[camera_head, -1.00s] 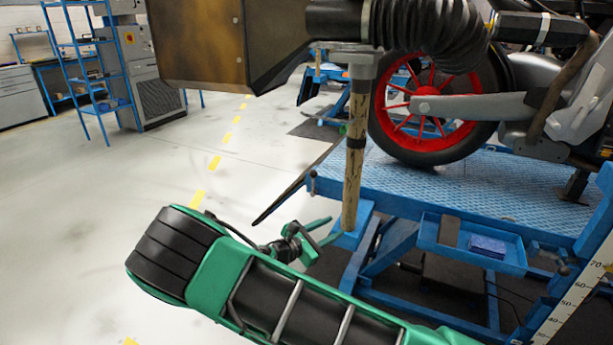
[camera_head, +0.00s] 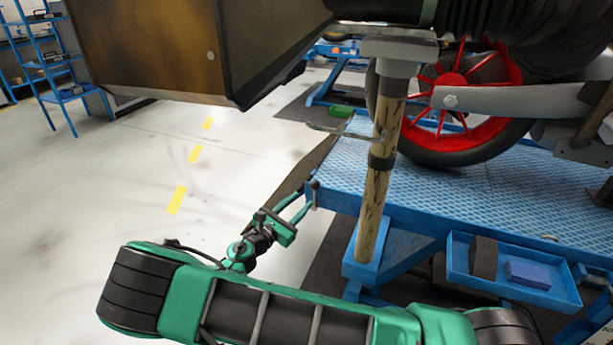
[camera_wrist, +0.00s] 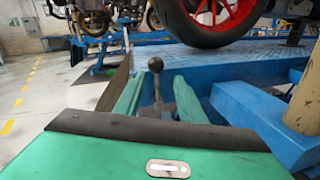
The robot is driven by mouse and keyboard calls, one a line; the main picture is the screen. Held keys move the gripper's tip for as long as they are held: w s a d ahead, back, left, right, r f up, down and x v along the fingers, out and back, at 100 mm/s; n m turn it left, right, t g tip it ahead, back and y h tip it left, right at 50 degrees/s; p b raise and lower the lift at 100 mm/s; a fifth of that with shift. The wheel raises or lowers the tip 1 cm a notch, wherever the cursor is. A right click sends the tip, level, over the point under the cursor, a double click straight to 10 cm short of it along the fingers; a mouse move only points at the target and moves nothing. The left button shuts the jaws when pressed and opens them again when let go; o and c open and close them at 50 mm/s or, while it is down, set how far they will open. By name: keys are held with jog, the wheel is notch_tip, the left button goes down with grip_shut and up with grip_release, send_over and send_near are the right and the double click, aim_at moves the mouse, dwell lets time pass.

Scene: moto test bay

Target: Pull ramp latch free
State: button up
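The ramp latch is a dark lever with a round ball knob (camera_head: 315,186) at the near left corner of the blue lift platform (camera_head: 437,192). In the wrist view the latch knob (camera_wrist: 155,65) stands upright, with its stem between my two green fingers. My gripper (camera_head: 299,204) is just left of the knob in the head view. In the wrist view my gripper (camera_wrist: 158,97) is open, with a gap on both sides of the stem. The lower stem is partly hidden by the gripper body. The dark ramp (camera_head: 296,180) runs along the platform's left end.
A wooden post (camera_head: 378,190) stands right of my gripper. A blue tray (camera_head: 512,272) with a small blue box hangs on the platform's front. A motorcycle wheel (camera_head: 465,140) rests on the platform. A large brown box (camera_head: 160,45) overhangs at upper left.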

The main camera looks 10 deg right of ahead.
aim_at(312, 187)
jog(key=x, duration=1.1)
jog(key=shift+w+a, duration=0.25)
jog(key=shift+w, duration=0.25)
jog(key=shift+c, duration=0.5)
